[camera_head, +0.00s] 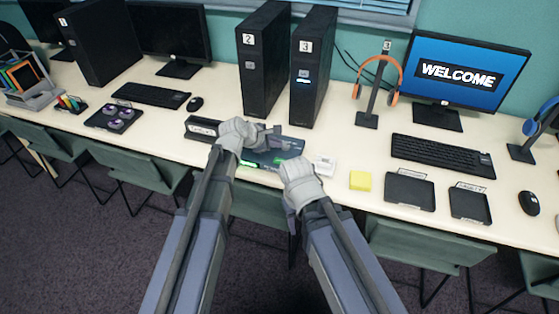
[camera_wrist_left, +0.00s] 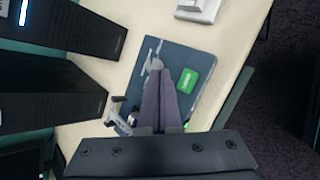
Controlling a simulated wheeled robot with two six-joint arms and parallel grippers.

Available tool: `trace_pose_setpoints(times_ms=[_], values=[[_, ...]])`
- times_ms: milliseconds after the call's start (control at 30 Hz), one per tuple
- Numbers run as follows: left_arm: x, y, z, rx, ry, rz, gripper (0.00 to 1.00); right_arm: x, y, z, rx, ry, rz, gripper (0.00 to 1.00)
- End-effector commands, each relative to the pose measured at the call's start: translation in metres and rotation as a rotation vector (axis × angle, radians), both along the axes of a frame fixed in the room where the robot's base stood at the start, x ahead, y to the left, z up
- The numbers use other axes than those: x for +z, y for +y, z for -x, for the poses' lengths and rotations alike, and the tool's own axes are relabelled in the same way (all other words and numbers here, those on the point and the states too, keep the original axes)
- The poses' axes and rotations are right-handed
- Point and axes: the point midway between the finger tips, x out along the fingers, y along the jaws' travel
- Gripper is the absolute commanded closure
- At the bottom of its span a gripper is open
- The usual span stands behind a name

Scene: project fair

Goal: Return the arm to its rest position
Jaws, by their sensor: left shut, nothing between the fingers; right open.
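My left gripper (camera_head: 272,137) is above the dark blue board on the desk in the head view. Its two fingers (camera_wrist_left: 186,80) are shut together with nothing between them in the left wrist view, over the board (camera_wrist_left: 172,60). A green piece (camera_wrist_left: 197,81) lies on the board beside the fingertips. My right gripper (camera_head: 297,166) is lower and to the right, near the desk's front edge and the board's right end. It is open; its fingers are mostly hidden behind the wrist in the head view. I see nothing held in it.
Computer towers (camera_head: 263,60) (camera_head: 312,65) stand behind my left gripper. A headphone stand (camera_head: 371,100), a WELCOME monitor (camera_head: 455,75) and a keyboard (camera_head: 442,155) are to the right. Yellow notes (camera_head: 360,181) and black trays (camera_head: 409,190) lie near the front edge. Green chairs (camera_head: 420,240) stand in front.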

Motion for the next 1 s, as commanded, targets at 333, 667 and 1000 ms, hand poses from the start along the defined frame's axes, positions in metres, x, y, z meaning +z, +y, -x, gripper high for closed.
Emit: trace_pose_setpoints(times_ms=[333, 667, 1000], values=[[0.0, 0.0, 0.0, -0.001, 0.0, -0.001, 1.0, 0.0, 0.0, 0.0, -0.001, 0.0, 0.0, 0.5], [0.001, -0.009, 0.097, -0.569, -0.055, -0.445, 1.0, 0.039, 0.0, 0.0, -0.001, 0.0, 0.0, 0.5], [0.016, 0.03, 0.229, -1.546, -0.046, -0.914, 1.0, 0.082, 0.0, 0.0, -0.001, 0.0, 0.0, 0.5]])
